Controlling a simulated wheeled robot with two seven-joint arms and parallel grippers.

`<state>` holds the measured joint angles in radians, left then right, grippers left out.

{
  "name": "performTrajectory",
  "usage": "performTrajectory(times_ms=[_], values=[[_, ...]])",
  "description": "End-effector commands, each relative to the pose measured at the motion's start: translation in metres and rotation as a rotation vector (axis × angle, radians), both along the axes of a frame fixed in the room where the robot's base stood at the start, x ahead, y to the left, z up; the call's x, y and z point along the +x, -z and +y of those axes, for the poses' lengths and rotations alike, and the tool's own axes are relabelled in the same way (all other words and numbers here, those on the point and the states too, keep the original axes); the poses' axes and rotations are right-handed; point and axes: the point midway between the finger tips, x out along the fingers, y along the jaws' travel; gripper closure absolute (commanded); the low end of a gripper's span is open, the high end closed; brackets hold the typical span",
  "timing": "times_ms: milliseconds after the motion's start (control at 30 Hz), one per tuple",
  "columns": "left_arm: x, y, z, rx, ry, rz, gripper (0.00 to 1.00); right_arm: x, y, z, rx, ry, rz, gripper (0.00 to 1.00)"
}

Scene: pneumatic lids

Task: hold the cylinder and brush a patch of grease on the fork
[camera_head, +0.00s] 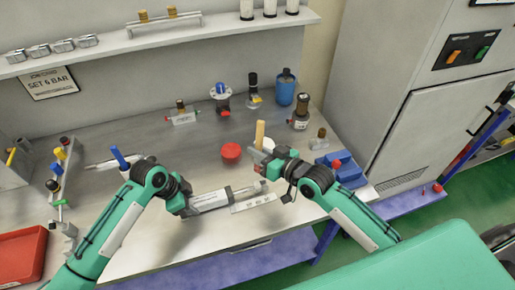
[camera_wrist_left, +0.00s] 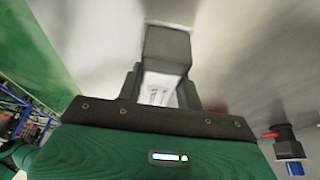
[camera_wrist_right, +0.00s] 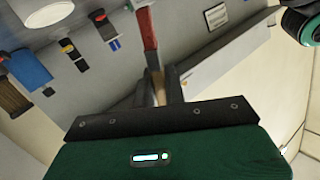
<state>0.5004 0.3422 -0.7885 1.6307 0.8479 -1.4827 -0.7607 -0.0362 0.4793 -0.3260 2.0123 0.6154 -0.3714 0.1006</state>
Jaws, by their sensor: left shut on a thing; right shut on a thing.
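The silver cylinder (camera_head: 211,199) lies level above the bench, its rod pointing right. My left gripper (camera_head: 186,206) is shut on its left part; the left wrist view shows its grey body (camera_wrist_left: 158,88) and dark end block (camera_wrist_left: 168,47) between the fingers. The fork (camera_head: 257,187) is at the rod's right end, small and unclear. My right gripper (camera_head: 266,160) is shut on the brush, whose wooden handle (camera_head: 260,132) sticks up above the jaws, above and near the fork. The brush (camera_wrist_right: 160,88) also shows between the fingers in the right wrist view. Bristles and any grease are not clear.
A red round lid (camera_head: 231,151) lies behind the cylinder. A white round piece (camera_head: 268,144) is partly hidden by the brush.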

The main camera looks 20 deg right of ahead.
Motion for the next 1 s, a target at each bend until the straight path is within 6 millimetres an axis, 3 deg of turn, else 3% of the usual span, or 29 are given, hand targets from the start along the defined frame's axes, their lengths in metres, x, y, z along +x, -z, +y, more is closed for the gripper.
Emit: performTrajectory(times_ms=[500, 1000], values=[[-0.002, 0.003, 0.001, 0.004, 0.001, 0.005, 0.84, 0.0, 0.046, 0.0, -0.002, 0.0, -0.001, 1.0], [-0.001, 0.002, 0.001, 0.003, 0.0, 0.003, 0.84, 0.0, 0.051, 0.0, -0.002, 0.0, -0.001, 1.0]])
